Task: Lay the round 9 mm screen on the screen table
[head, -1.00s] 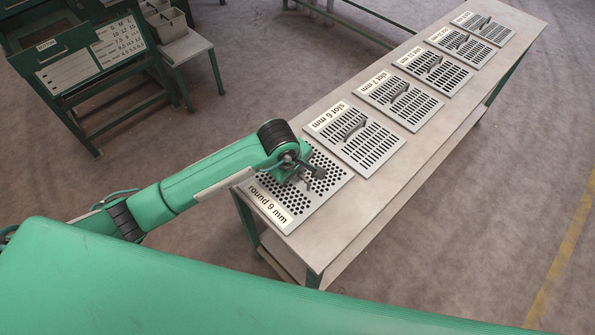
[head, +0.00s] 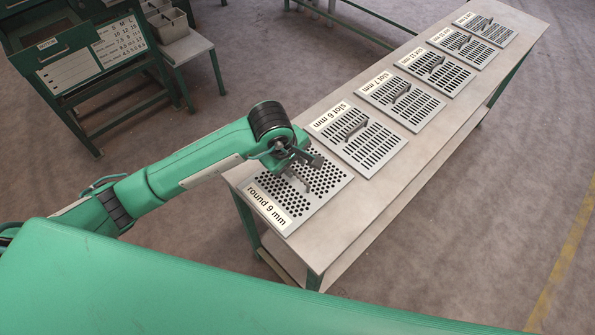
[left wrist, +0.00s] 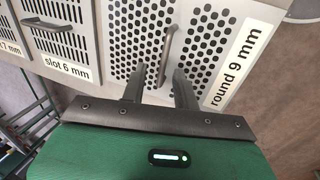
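The round 9 mm screen (head: 325,179) is a flat grey plate with round holes, a label strip and a bar handle. It lies flat on the near end of the long table (head: 370,226) that carries the screens. In the left wrist view the screen (left wrist: 199,42) fills the upper right, with its handle (left wrist: 166,52) upright in the picture. My left gripper (head: 308,161) is above the screen, over the handle. In the left wrist view its two fingers (left wrist: 159,70) are apart and empty, and the handle shows beyond the gap between them. My right gripper is not in view.
The slot 6 mm screen (head: 372,150) lies close beside the round 9 mm one. The slot 7 mm screen (head: 412,108) and several more lie in a row towards the far end. A green stand with a notice board (head: 90,57) stands at the upper left.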

